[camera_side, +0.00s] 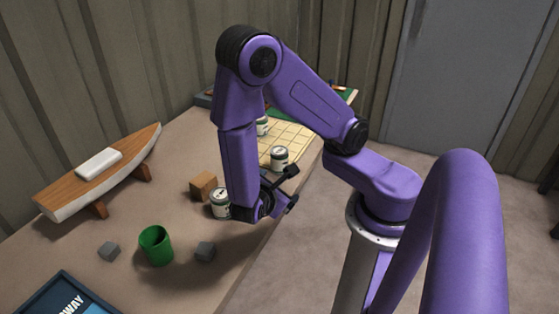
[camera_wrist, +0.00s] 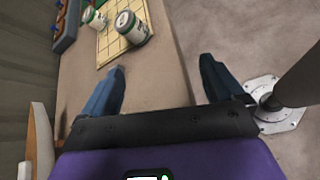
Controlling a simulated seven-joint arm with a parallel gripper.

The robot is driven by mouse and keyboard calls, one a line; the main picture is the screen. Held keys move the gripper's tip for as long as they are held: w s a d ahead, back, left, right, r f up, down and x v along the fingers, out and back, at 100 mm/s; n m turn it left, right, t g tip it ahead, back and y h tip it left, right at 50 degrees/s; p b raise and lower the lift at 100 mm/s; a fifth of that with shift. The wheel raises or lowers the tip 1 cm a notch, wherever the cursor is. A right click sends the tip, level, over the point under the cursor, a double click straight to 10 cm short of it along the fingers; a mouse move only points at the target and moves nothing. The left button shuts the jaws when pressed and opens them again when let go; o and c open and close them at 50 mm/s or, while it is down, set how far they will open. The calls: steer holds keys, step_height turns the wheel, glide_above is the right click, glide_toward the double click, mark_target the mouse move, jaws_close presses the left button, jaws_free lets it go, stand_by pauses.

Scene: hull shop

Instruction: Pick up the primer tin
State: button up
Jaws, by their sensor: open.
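Several white tins with dark tops and labels stand on the table; I cannot read which is the primer tin. One tin (camera_side: 279,158) stands at the near edge of a yellow gridded mat (camera_side: 291,133), and another tin (camera_side: 262,126) is farther back, partly behind my arm. A third tin (camera_side: 220,203) stands beside my lower arm, partly hidden by it. In the wrist view, one tin (camera_wrist: 130,27) and another tin (camera_wrist: 95,18) stand ahead of my fingers. My gripper (camera_wrist: 160,78) is open, with nothing between its fingers.
A model boat hull (camera_side: 100,170) lies at left. A dark sign (camera_side: 62,296) is at the front. The table's right edge is close to my gripper.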

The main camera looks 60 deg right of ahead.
mark_target(281, 164)
steer(key=d+f+n+t+h, duration=0.1)
steer(key=f, duration=0.1)
steer(key=w+d+f+n+t+h, duration=0.1)
steer(key=n+t, duration=0.1)
steer(key=w+d+f+n+t+h, duration=0.1)
steer(key=d+f, duration=0.1)
steer(key=shift+w+d+f+n+h, duration=0.1)
steer(key=shift+f+n+h, duration=0.2)
steer(key=shift+n, duration=0.1)
steer(key=d+f+n+t, duration=0.2)
steer(key=n, duration=0.1)
steer(key=d+f+n+t, duration=0.1)
steer(key=d, duration=0.1)
steer(key=shift+s+d+f+n+t, duration=0.1)
steer(key=shift+s+f+n+t, duration=0.05)
steer(key=shift+s+n+t, duration=0.25)
steer(key=shift+n, duration=0.4)
steer(key=shift+f+x, duration=0.15)
steer(key=shift+x, duration=2.8)
steer(key=shift+f+x, duration=0.15)
steer(key=shift+x, duration=2.8)
steer(key=shift+t, duration=0.4)
steer(key=shift+x, duration=3.15)
steer(key=shift+s, duration=0.1)
steer(key=c, duration=1.3)
steer(key=shift+o, duration=0.2)
steer(key=shift+r, duration=0.1)
steer(key=shift+r, duration=5)
